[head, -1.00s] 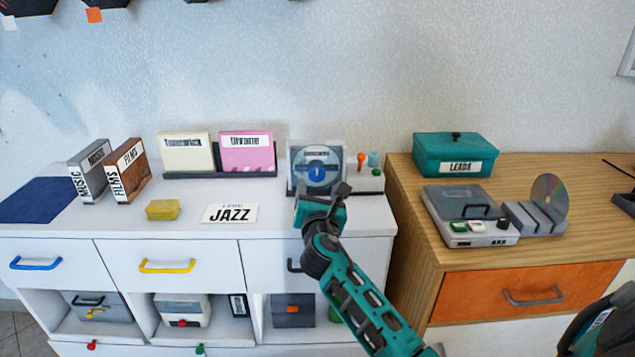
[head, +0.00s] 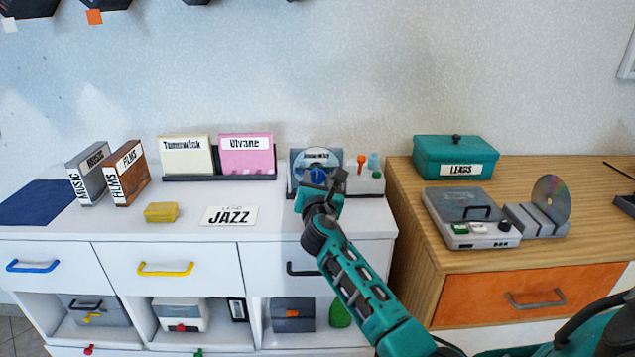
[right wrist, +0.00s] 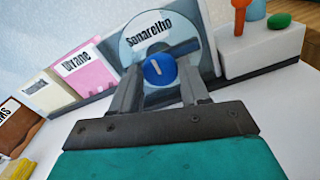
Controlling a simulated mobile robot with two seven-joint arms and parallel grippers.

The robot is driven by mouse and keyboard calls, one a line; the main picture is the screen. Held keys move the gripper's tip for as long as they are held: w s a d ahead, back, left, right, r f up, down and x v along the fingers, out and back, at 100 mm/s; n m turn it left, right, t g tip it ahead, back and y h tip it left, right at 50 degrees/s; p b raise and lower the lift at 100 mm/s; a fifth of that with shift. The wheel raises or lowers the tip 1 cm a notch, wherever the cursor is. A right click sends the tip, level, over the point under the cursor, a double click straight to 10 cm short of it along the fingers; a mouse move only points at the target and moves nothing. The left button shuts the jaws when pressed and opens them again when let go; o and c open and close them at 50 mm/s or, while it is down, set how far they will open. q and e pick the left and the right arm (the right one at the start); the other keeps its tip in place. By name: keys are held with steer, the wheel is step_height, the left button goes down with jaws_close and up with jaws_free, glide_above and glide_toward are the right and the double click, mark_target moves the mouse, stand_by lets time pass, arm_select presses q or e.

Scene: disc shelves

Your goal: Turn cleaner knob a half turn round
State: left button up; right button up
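The cleaner (head: 301,159) stands at the right end of the white cabinet top, a grey upright device with a disc (right wrist: 135,44) labelled "Sonarelho" and a round blue knob (right wrist: 158,71). A pale mark shows on the knob's face, close to upright in the right wrist view. My right gripper (head: 324,184) is at the cleaner's front. In the right wrist view its two fingers (right wrist: 160,86) stand apart, one on each side of the knob, with gaps showing. I cannot tell whether the fingertips reach beside the knob. My left gripper is not in view.
A white block (right wrist: 262,46) with orange and green pieces adjoins the cleaner at right. Cream (head: 186,160) and pink (head: 246,160) sleeves stand at left. The JAZZ card (head: 229,216) lies in front. A wooden cabinet (head: 418,217) holds a teal box (head: 455,151).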

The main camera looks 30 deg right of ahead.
steer(key=c, duration=0.6)
steer(key=shift+o, duration=0.2)
